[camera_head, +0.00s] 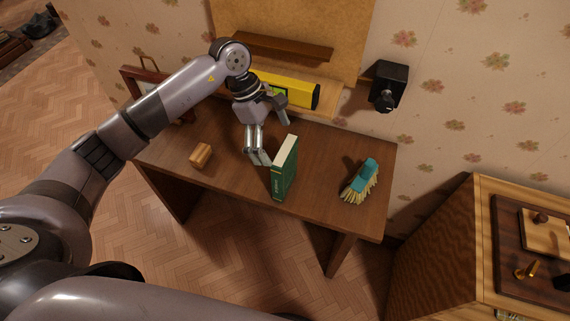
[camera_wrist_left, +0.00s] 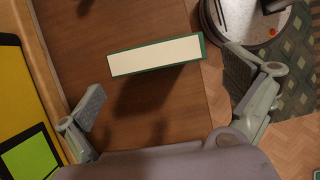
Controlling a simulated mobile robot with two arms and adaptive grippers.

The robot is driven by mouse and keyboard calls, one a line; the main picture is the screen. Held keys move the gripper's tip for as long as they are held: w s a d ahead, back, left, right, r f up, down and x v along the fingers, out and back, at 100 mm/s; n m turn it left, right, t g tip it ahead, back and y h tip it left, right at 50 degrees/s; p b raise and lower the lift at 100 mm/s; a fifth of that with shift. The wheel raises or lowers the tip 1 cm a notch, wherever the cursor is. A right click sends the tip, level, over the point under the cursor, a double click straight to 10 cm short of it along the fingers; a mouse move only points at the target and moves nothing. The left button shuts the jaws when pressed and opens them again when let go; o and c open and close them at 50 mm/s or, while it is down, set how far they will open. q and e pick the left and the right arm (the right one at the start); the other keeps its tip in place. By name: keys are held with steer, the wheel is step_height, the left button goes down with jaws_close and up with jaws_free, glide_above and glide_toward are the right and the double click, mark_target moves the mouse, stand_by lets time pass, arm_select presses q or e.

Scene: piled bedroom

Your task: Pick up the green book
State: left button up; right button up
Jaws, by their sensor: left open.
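The green book (camera_head: 284,172) stands upright on the brown wooden desk (camera_head: 321,173), near its front edge. My left gripper (camera_head: 259,158) is over the desk, just left of the book in the head view. In the left wrist view the book (camera_wrist_left: 155,54) shows its pale page edge with a green cover rim. It lies ahead of my open left fingers (camera_wrist_left: 165,98), with nothing between them. My right gripper is not in view.
A small wooden block (camera_head: 201,155) lies left on the desk, and a teal brush (camera_head: 361,181) lies right. A yellow box (camera_head: 293,92) sits at the back by the wall. A wooden cabinet (camera_head: 440,246) stands at right. Bare desk lies between book and brush.

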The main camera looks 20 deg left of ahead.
mark_target(290, 170)
arm_select(q)
steer(key=p+x, duration=0.1)
steer(key=x, duration=0.2)
steer(key=p+x, duration=0.2)
steer(key=x, duration=0.1)
steer(key=shift+w+f, duration=0.1)
steer(key=shift+f, duration=0.2)
steer(key=shift+d+f, duration=0.25)
steer(key=shift+f, duration=0.25)
steer(key=c, duration=1.2)
